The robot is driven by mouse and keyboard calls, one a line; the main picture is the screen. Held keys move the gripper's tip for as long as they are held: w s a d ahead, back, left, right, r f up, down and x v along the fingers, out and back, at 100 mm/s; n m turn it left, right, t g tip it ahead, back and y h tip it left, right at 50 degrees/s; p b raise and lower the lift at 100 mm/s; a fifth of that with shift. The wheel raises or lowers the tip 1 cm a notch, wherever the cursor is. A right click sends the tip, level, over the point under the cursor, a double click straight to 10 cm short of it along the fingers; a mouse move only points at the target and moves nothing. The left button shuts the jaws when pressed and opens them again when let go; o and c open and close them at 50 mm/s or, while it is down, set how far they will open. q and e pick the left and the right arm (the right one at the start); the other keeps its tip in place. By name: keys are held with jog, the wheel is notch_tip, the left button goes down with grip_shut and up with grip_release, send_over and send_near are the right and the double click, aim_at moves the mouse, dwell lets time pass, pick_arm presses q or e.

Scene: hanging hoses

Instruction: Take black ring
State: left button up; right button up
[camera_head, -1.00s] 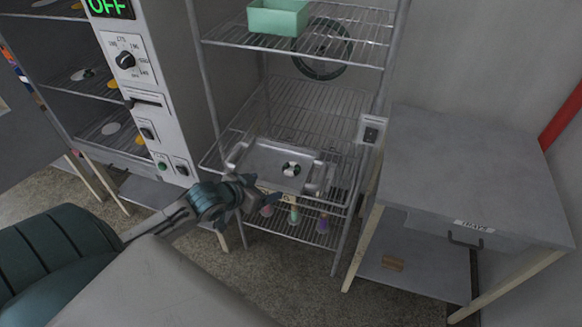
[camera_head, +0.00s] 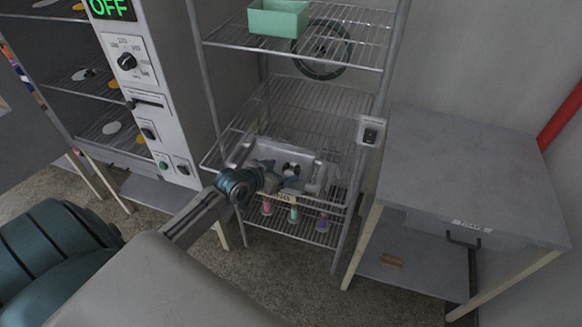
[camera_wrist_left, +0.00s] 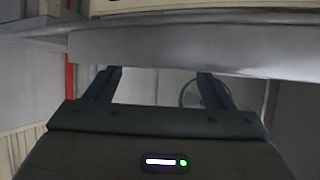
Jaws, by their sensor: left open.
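A small round piece (camera_head: 290,169), dark and white, lies in a metal tray (camera_head: 316,160) on the wire rack. I cannot tell whether it is the black ring. A larger dark ring or wheel (camera_head: 321,76) shows behind the rack's upper shelf. My left gripper (camera_head: 274,180) is over the tray's left part, close to the round piece, with nothing seen between its fingers. In the left wrist view its two fingers (camera_wrist_left: 158,86) stand apart. A thin ring shape (camera_wrist_left: 188,94) shows behind them. My right gripper is not in view.
A green box (camera_head: 279,18) stands on the upper shelf. A grey control panel (camera_head: 150,90) stands left of the rack. A grey table (camera_head: 470,165) with a drawer stands to the right.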

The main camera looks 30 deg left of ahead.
aim_at(293, 168)
pick_arm(q)
jog(key=x, duration=0.3)
jog(key=shift+w+d+p, duration=0.1)
jog(key=shift+w+p, duration=0.05)
jog(key=shift+p, duration=0.15)
jog(key=c, duration=1.1)
jog(key=shift+o, duration=0.2)
